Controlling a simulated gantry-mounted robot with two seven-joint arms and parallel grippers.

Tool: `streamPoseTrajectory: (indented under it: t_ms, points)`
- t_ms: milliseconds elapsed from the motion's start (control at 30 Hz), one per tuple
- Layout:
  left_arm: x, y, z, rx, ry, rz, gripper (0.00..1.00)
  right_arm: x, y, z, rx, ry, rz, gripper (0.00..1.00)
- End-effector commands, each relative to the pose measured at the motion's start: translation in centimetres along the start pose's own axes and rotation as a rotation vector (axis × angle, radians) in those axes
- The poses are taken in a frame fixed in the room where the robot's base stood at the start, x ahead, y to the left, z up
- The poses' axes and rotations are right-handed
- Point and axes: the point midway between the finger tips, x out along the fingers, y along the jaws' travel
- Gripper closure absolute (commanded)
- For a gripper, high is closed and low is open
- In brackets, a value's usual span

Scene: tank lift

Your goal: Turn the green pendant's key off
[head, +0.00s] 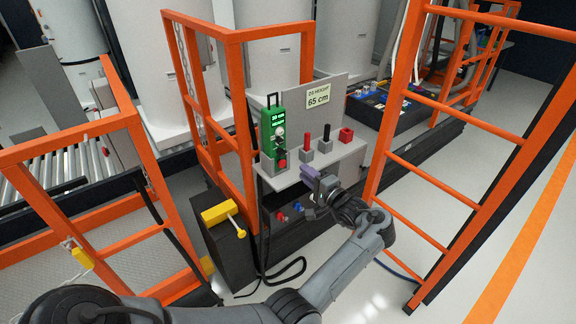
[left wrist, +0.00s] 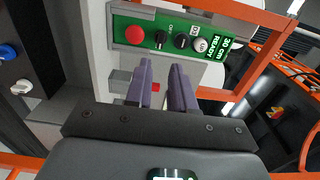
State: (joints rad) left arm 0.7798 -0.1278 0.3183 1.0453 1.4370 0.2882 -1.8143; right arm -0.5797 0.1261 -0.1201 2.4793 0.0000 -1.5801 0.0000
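The green pendant (head: 270,140) stands upright on a grey shelf in the head view, with a lit display, knobs and a red button. In the left wrist view the pendant (left wrist: 147,22) lies across the top, its display reading "30 cm READY". A slim black switch, seemingly the key (left wrist: 160,40), sits between the red button (left wrist: 134,35) and a round black knob (left wrist: 181,42). My left gripper (head: 310,172) is in front of the shelf, right of and below the pendant. Its purple fingers (left wrist: 162,66) are apart, empty, and point towards the pendant. My right gripper is not in view.
On the shelf (head: 345,152) right of the pendant stand a red lever (head: 308,138), a black lever (head: 326,134) and a red block (head: 346,135). A sign (head: 318,96) reads "65 cm". Orange railings (head: 240,125) and an orange ladder (head: 440,185) flank the space.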

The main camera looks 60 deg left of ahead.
Motion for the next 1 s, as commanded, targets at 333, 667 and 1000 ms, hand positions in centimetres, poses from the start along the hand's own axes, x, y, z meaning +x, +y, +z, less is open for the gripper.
streamPoseTrajectory:
  t_ms: [333, 667, 1000]
  points:
    - [4.8, -0.1, 0.0, -0.004, -0.003, -0.003, 0.77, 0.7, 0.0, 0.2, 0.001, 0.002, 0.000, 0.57]
    - [9.3, -0.1, 0.0, -0.003, -0.001, -0.001, 0.77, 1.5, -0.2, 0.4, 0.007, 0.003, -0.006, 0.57]
    - [10.4, -0.1, -0.1, -0.003, 0.001, -0.001, 0.77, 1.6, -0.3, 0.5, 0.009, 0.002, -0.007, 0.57]
